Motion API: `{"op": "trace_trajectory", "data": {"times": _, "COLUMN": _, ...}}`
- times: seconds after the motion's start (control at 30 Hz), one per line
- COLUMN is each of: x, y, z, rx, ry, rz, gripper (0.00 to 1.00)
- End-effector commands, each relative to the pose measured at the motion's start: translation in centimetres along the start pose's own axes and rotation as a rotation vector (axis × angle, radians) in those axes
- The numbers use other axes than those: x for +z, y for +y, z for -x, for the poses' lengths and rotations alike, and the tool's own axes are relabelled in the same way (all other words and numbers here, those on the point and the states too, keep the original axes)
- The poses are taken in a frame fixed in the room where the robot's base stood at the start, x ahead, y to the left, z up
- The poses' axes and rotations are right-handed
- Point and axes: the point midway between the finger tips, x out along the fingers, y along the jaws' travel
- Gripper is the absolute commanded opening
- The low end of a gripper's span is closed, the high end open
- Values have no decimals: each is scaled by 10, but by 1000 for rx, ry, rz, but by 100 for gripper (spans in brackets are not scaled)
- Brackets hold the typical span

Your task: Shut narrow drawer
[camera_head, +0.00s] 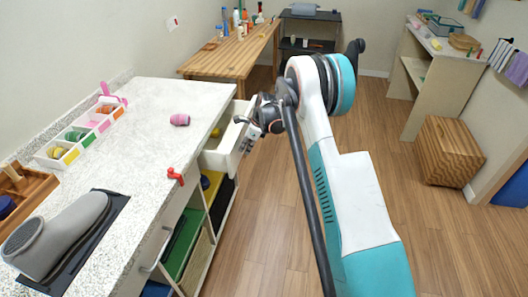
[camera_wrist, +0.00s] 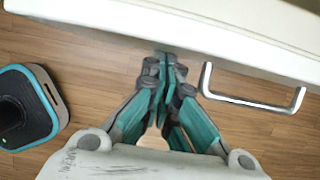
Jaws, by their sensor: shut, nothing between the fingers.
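A white drawer (camera_head: 226,152) stands pulled out from the far end of the counter, and something yellow shows inside it. In the wrist view the white drawer front (camera_wrist: 200,30) crosses the top, with a grey metal bar handle (camera_wrist: 252,103) on it. My gripper (camera_wrist: 165,58) has its teal fingers together and empty. The fingertips are at the lower edge of the drawer front, left of the handle; whether they touch it I cannot tell. In the head view my gripper (camera_head: 246,122) is at the drawer's front, and my arm comes from the right.
The speckled counter (camera_head: 150,110) holds a pink roll (camera_head: 180,119), a divided tray (camera_head: 84,134) and a grey object on a dark mat (camera_head: 98,232). A red tap-like piece (camera_head: 175,176) is at its edge. Open shelves (camera_head: 200,250) are below.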

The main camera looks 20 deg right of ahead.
Motion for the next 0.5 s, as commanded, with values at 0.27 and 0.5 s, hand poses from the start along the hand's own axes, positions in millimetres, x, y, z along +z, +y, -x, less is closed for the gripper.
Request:
{"op": "trace_trajectory", "data": {"times": 0.27, "x": 68, "y": 0, "z": -28, "rx": 1, "ry": -1, "rz": 3, "gripper": 0}}
{"op": "trace_trajectory", "data": {"times": 0.5, "x": 107, "y": 0, "z": -43, "rx": 0, "ry": -1, "rz": 1, "gripper": 0}}
